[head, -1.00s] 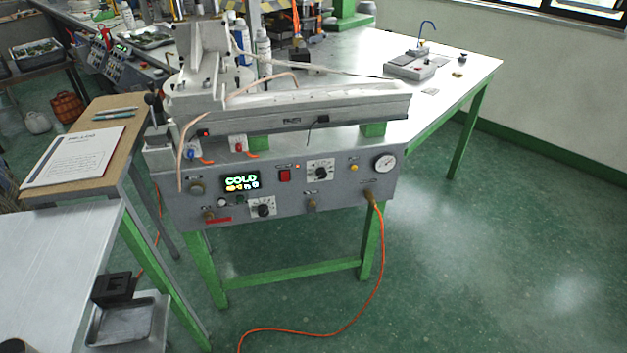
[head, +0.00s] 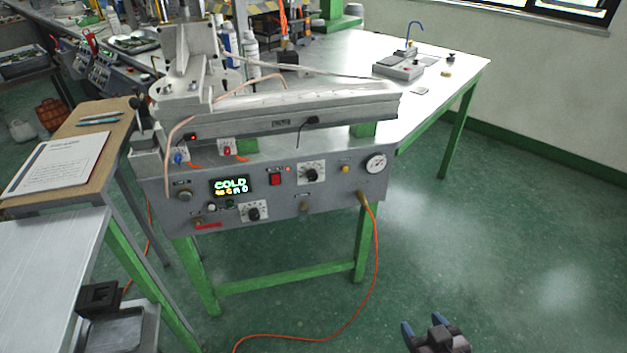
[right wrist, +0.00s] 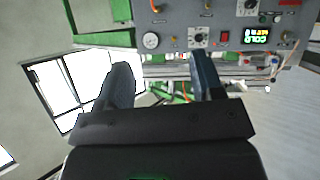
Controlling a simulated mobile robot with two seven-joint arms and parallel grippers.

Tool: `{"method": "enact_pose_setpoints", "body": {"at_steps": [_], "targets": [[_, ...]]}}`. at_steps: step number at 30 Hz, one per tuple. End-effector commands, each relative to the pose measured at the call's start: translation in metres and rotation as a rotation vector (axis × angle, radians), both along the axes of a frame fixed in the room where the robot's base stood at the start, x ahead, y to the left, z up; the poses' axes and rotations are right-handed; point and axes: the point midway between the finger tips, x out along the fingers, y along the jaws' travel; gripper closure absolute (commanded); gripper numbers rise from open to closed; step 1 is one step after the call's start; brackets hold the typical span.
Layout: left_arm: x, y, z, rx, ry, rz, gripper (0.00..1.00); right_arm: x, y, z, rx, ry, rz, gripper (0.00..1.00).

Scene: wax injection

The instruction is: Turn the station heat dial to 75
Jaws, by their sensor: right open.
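The grey wax station's front panel (head: 335,195) carries two black knobs on white scale plates: an upper dial (head: 312,174) right of a red switch, and a lower dial (head: 254,213) below the display. Their labels and settings are too small to read. The display (head: 231,186) reads COLD. My right gripper (head: 422,326) is open and empty, low at the bottom edge, in front of and right of the station, apart from it. In the right wrist view the panel appears upside down beyond the open fingers (right wrist: 163,82), with the upper dial (right wrist: 198,39) near one fingertip. My left gripper is not visible.
A round gauge (head: 376,163) sits at the panel's right end. An orange hose (head: 374,265) runs from the panel to the floor. The green floor right of the station is clear.

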Motion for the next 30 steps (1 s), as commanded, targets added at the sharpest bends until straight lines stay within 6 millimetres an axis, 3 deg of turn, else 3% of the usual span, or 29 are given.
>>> {"method": "enact_pose_setpoints", "body": {"at_steps": [3, 14, 23, 30], "targets": [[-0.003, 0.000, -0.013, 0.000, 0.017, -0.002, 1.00, 0.048, 0.021, 0.008, -0.009, -0.068, 0.056, 0.39], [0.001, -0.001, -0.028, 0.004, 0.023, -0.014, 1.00, 0.172, 0.082, 0.033, -0.277, -0.248, 0.228, 0.39], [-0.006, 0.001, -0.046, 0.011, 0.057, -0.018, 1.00, 0.266, 0.132, 0.053, -0.816, -0.413, 0.381, 0.39], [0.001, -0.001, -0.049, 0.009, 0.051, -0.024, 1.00, 0.325, 0.162, 0.062, -1.430, -0.512, 0.476, 0.39]]}}
